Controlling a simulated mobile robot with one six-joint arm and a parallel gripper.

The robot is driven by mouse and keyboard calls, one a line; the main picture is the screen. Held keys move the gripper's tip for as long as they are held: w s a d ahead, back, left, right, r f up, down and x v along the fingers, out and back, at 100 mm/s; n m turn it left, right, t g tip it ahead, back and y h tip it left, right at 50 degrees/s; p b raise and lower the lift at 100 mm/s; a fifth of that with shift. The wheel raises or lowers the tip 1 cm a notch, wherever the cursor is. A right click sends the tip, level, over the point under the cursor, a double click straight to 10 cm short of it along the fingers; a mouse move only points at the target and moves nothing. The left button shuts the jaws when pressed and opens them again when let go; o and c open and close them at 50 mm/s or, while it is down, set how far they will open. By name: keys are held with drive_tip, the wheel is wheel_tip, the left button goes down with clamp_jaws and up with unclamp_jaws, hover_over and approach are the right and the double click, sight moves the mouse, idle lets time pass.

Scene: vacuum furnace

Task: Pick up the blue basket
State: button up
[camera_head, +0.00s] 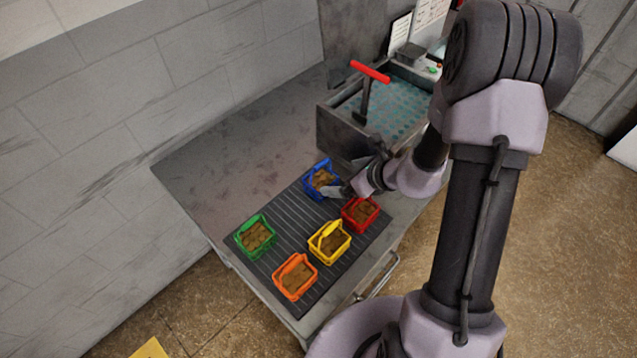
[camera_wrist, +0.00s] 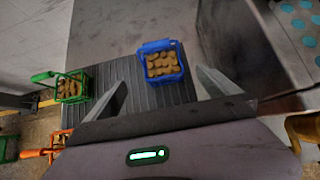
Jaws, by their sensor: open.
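The blue basket (camera_head: 321,180) stands on a dark ribbed mat at the end nearest the tub, filled with brown pieces. In the wrist view the blue basket (camera_wrist: 161,60) is upright, beyond and between my two open fingers. My gripper (camera_head: 338,191) is just to the right of the blue basket in the head view, its tip partly overlapping the basket's edge. In the wrist view my gripper (camera_wrist: 163,88) is open and nothing is held in it. Whether a finger touches the basket cannot be told.
The mat (camera_head: 276,210) also bears a red basket (camera_head: 360,213), close to my gripper, a yellow basket (camera_head: 329,243), an orange basket (camera_head: 294,277) and a green basket (camera_head: 256,236). A metal tub (camera_head: 340,137) with a red-handled lever (camera_head: 370,72) stands behind. The table's left part is clear.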

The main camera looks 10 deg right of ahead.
sight(321, 178)
drive_tip(key=b+x, duration=0.1)
drive_tip(key=x, duration=0.5)
drive_tip(key=shift+w+a+f, duration=0.15)
drive_tip(key=shift+w+f, duration=0.05)
drive_tip(key=shift+w, duration=0.05)
drive_tip(key=x, duration=0.6)
drive_tip(key=shift+d+f+b, duration=0.1)
drive_tip(key=shift+d+b, duration=0.15)
drive_tip(key=shift+b, duration=0.15)
drive_tip(key=c, duration=1.9)
